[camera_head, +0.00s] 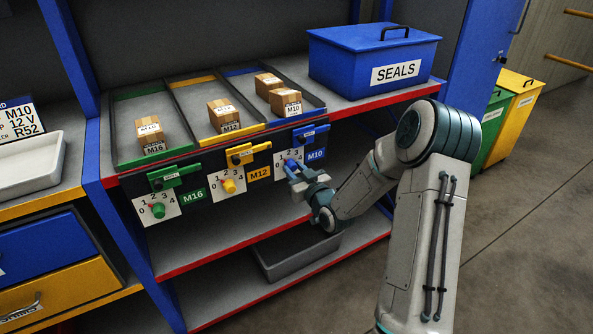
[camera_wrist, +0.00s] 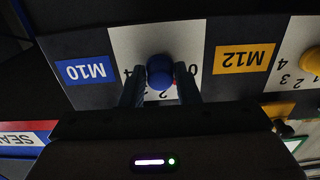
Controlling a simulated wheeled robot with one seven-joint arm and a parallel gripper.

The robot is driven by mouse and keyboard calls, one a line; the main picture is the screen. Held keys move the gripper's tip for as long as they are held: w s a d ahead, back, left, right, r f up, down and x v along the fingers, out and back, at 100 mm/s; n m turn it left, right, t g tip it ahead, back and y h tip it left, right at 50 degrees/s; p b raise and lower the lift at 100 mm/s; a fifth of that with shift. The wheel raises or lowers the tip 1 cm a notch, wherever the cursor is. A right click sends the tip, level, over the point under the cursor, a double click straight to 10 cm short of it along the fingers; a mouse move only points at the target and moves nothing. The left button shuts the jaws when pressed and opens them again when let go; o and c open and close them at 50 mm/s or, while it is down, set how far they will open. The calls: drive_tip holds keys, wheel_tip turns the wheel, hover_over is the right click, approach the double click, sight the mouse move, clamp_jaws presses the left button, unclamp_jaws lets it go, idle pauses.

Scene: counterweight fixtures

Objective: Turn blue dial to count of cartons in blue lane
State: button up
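The blue dial (camera_head: 290,165) sits on a white plate numbered 0 to 4 under the blue lane (camera_head: 318,104), beside the blue M10 label (camera_head: 316,154). Two cartons are in that lane, one farther back (camera_head: 267,82) and one in front (camera_head: 286,102). My gripper (camera_head: 297,176) is at the dial. In the wrist view the blue dial (camera_wrist: 160,72) lies between the two fingertips of my gripper (camera_wrist: 160,80). I cannot tell whether the fingers press on it. A small red mark shows beside the dial, and the fingers partly hide the plate.
A yellow dial (camera_head: 228,186) and a green dial (camera_head: 158,210) are to the left, under the yellow and green lanes, each with one carton. A blue SEALS box (camera_head: 374,62) stands on the shelf at right. A grey bin (camera_head: 296,254) is on the low shelf.

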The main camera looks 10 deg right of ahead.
drive_tip(key=shift+c, duration=1.4)
drive_tip(key=shift+d, duration=0.1)
drive_tip(key=m+b, duration=0.1)
drive_tip(key=m, duration=0.2)
drive_tip(key=shift+m, duration=2.3)
